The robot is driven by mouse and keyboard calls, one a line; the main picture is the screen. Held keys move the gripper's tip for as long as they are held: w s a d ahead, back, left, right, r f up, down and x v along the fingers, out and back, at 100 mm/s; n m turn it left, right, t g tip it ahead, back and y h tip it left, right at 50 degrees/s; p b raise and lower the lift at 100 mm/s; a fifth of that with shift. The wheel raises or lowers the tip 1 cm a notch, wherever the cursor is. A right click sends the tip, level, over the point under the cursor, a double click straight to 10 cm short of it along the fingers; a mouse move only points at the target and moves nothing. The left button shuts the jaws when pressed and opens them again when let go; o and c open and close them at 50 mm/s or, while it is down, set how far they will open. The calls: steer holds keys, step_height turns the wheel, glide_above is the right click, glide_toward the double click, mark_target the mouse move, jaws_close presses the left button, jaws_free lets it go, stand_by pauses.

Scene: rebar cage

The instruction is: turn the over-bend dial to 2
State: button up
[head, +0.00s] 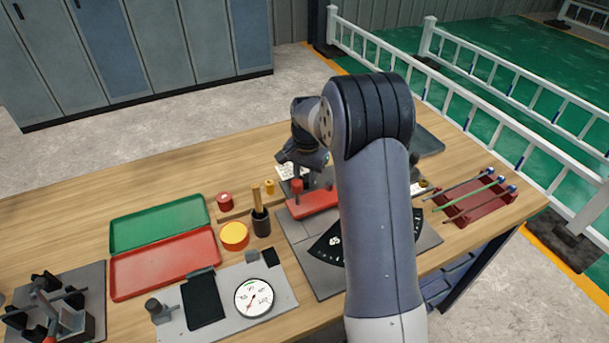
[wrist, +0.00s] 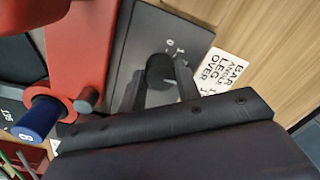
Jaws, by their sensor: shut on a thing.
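The over-bend dial (wrist: 160,68) is a dark round knob on a dark grey plate (wrist: 190,38) in the wrist view. Pale marks, seemingly 0 and 1, show beside it; I cannot make out a 2 or where the dial points. My gripper (wrist: 163,82) is shut on the dial, with one finger on each side of it. In the head view my gripper (head: 308,158) is over the bender at the table's middle, and my arm hides much of that area, including the dial.
The bender's red arm (wrist: 82,50) and a blue-ended peg (wrist: 38,118) lie close left of my gripper. A white lettered card (wrist: 222,72) is to the right. Red and green trays (head: 165,262) and a gauge (head: 254,297) stand left; a bar rack (head: 478,205) stands right.

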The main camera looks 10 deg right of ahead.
mark_target(306, 178)
steer(key=n, duration=0.4)
steer(key=shift+n, duration=0.4)
stand_by(0.4)
steer(key=o, duration=1)
steer(key=shift+c, duration=0.2)
step_height(306, 178, up, 11)
steer(key=shift+d, duration=0.25)
steer(key=shift+f, duration=0.15)
steer(key=f, duration=1)
steer(key=shift+a+f, duration=0.2)
steer(key=shift+f, duration=0.15)
steer(key=shift+r, duration=0.1)
